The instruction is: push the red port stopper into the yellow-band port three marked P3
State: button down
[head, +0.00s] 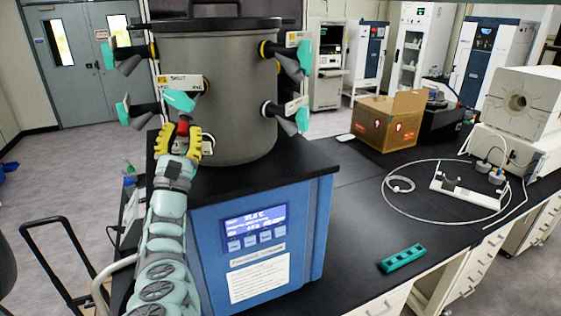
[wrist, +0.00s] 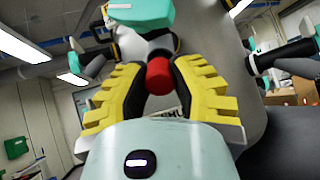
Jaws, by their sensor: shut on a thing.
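My gripper (head: 181,138) has yellow ribbed fingers and is shut on the red stopper (head: 183,128), in front of the grey drum. In the wrist view the red stopper (wrist: 159,77) sits between the yellow fingertips (wrist: 158,72). Just beyond it is a pale port body under a teal valve handle (wrist: 140,12); whether the stopper touches it I cannot tell. In the head view this teal handle (head: 180,99) is just above my gripper, and a yellow band (head: 206,84) shows beside it. The P3 marking is not legible, and the port mouth is hidden.
The grey drum (head: 222,120) carries several other ports with teal handles, including ones at upper left (head: 119,53) and right (head: 301,115). It stands on a blue dryer base (head: 265,245). A teal rack (head: 402,258) and cardboard box (head: 388,120) are on the black bench.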

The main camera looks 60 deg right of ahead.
jog(key=shift+s+d+r, duration=0.15)
jog(key=shift+d+r, duration=0.1)
jog(key=shift+d, duration=0.25)
dwell(1.2)
dwell(0.3)
jog(key=c, duration=0.7)
grip_release()
jog(key=shift+c, duration=0.2)
jog(key=shift+a+f, duration=0.15)
jog(key=shift+a, duration=0.05)
jog(key=shift+s+a+f, duration=0.15)
jog(key=shift+a+f, duration=0.15)
jog(key=shift+f, duration=0.1)
jog(key=v, duration=1.1)
jog(key=shift+w+a, duration=0.2)
jog(key=shift+a, duration=0.15)
jog(key=shift+f, duration=0.1)
jog(key=b+v, duration=0.4)
jog(key=v, duration=0.3)
